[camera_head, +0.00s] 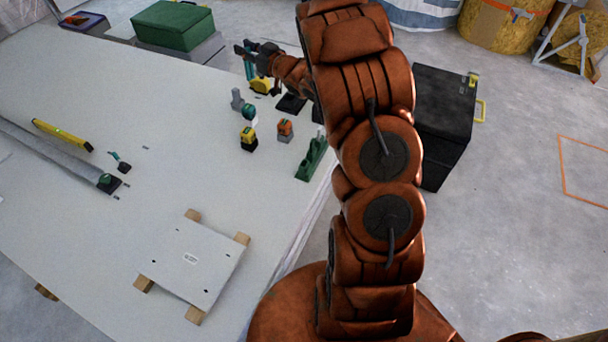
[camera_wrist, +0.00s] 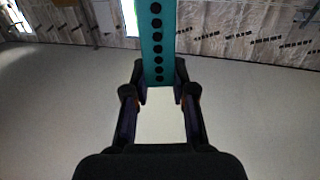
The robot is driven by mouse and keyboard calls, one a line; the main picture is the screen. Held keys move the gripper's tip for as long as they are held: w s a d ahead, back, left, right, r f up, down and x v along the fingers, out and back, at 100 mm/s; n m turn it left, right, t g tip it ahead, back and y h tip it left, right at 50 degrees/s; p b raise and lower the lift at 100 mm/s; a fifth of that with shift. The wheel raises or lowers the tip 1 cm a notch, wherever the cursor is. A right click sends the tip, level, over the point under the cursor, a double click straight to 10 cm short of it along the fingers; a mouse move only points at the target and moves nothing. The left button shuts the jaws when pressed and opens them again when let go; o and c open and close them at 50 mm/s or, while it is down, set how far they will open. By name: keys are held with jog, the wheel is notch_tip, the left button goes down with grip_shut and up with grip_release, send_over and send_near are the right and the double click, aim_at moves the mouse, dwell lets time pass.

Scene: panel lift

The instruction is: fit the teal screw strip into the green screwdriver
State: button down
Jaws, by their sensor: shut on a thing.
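The teal screw strip (camera_wrist: 157,42) stands between my gripper's fingers in the wrist view, with a row of dark round screws down its face. My gripper (camera_wrist: 160,95) is shut on its lower end. In the head view, my gripper (camera_head: 252,56) is at the far end of the table, with a bit of the teal strip (camera_head: 248,70) showing beside it. A grey and green tool (camera_head: 243,105), which looks like the green screwdriver, stands on the table nearer than my gripper. The strip is apart from it. The tool's feed opening is too small to make out.
Yellow (camera_head: 248,138) and orange (camera_head: 285,130) small items and a green holder (camera_head: 311,160) stand near the table's right edge. A yellow tape-like item (camera_head: 261,86) is close to my gripper. A white panel (camera_head: 195,262) lies on wood blocks. The table's middle is mostly clear.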

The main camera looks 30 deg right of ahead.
jog(key=s+d+f+n+y+b, duration=0.1)
jog(key=s+d+f+b, duration=0.2)
jog(key=s+f+b, duration=0.2)
jog(key=s+d+f+n+g+y+b, duration=0.1)
jog(key=s+f+b, duration=0.4)
jog(key=f, duration=0.7)
jog(key=s+d+f+n+g+y+b, duration=0.1)
jog(key=s+d+f+b, duration=0.3)
jog(key=f, duration=0.4)
jog(key=shift+s+d+f+y+b, duration=0.4)
jog(key=shift+s+y+b, duration=0.45)
jog(key=shift+b, duration=0.35)
notch_tip(320, 180, down, 10)
jog(key=b, duration=0.3)
jog(key=shift+r, duration=0.15)
jog(key=shift+f, duration=0.2)
jog(key=c, duration=1)
grip_release()
jog(key=shift+o, duration=0.2)
jog(key=shift+f+b, duration=0.1)
jog(key=shift+b, duration=0.3)
